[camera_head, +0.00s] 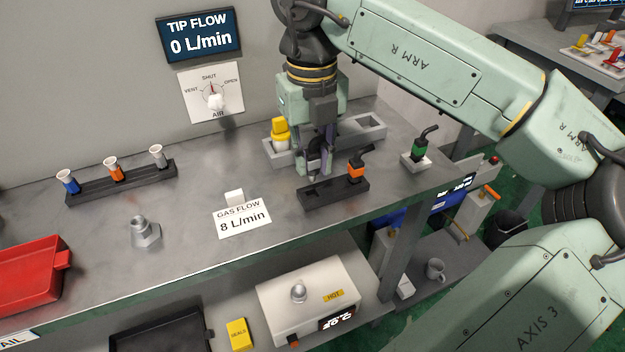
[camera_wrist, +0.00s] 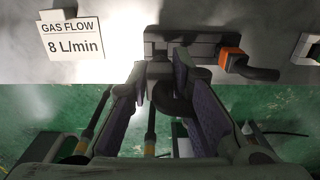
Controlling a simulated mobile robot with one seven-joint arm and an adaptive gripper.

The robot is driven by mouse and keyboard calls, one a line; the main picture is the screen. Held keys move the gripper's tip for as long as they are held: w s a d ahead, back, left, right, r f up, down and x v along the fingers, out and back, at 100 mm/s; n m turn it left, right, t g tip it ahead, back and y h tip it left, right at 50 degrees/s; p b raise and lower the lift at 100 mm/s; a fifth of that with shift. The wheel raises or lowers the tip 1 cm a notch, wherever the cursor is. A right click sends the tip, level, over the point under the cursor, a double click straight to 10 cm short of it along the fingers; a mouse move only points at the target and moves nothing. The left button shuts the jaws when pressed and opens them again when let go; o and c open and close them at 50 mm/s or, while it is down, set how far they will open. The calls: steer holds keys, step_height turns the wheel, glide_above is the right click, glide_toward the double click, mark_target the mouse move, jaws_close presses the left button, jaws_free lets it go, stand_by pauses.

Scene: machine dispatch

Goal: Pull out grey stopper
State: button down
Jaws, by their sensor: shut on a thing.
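The grey stopper (camera_wrist: 172,101) shows in the wrist view as a dark grey piece with a bent handle between my two purple-padded fingers. My gripper (camera_wrist: 160,88) is shut on it. In the head view my gripper (camera_head: 317,170) points down at the left end of a black rack (camera_head: 323,197) and hides most of the stopper. The rack also shows in the wrist view (camera_wrist: 190,38), just beyond the grey piece. I cannot tell whether the stopper is still seated in the rack.
An orange stopper (camera_head: 357,169) with a black handle stands in the rack's right end. A green one (camera_head: 418,148) stands in a pale block further right. A yellow-capped bottle (camera_head: 281,135) sits in a grey tray behind my gripper. A gas flow sign (camera_head: 242,220) stands left.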

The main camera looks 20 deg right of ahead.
steer(key=shift+r, duration=0.55)
steer(key=shift+r+p, duration=1)
steer(key=shift+r, duration=0.25)
